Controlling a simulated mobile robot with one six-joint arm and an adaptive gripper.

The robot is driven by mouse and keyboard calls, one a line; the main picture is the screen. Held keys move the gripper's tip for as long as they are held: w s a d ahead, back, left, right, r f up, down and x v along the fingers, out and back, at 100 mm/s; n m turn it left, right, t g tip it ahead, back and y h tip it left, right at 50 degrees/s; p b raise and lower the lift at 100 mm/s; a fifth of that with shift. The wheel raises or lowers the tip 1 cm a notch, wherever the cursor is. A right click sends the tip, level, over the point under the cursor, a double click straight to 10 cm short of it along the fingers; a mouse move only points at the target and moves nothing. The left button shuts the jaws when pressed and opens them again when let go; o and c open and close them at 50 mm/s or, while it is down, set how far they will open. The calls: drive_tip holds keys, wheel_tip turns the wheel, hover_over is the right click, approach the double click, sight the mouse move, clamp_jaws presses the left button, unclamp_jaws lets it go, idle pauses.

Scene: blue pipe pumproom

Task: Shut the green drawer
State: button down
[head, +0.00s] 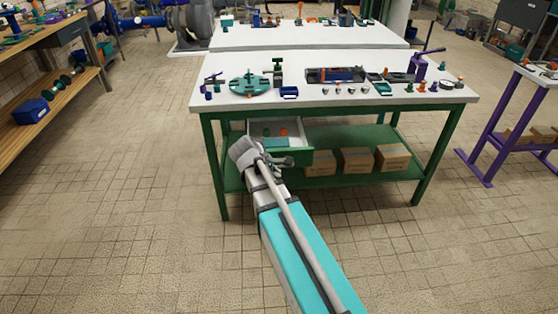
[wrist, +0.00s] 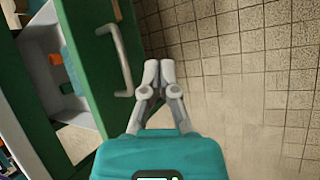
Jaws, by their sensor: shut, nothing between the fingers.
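The green drawer (head: 298,158) hangs under the white-topped workbench and stands pulled out, with its light inside showing. A teal item and small orange and green items lie in it. In the wrist view, the drawer's green front (wrist: 90,65) carries a pale bar handle (wrist: 122,62). My gripper (head: 288,161) is at the drawer front in the head view. In the wrist view my gripper (wrist: 158,66) has its fingers together and empty, just to the right of the handle. I cannot tell whether it touches the drawer.
The workbench top (head: 330,92) holds a teal round plate (head: 250,84), a dark tray (head: 336,75) and several small parts. Cardboard boxes (head: 357,160) stand on the green lower shelf. A purple-legged table (head: 505,125) is at right. The tiled floor in front is clear.

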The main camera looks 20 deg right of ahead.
drive_tip(key=s+a+f+m+g+y+b, duration=0.1)
drive_tip(key=s+a+f+m+y+b, duration=0.1)
drive_tip(key=s+a+f+m+y, duration=0.1)
drive_tip(key=s+a+f+m+g+y+b, duration=0.1)
drive_tip(key=s+a+f+m+y+b, duration=0.2)
drive_tip(key=s+a+f+m, duration=0.3)
drive_tip(key=s+m+y, duration=0.1)
drive_tip(key=s+m, duration=0.1)
drive_tip(key=s, duration=0.1)
drive_tip(key=shift+s+m, duration=0.3)
drive_tip(key=shift+s, duration=0.05)
drive_tip(key=shift+a+f, duration=0.1)
drive_tip(key=shift+a, duration=0.1)
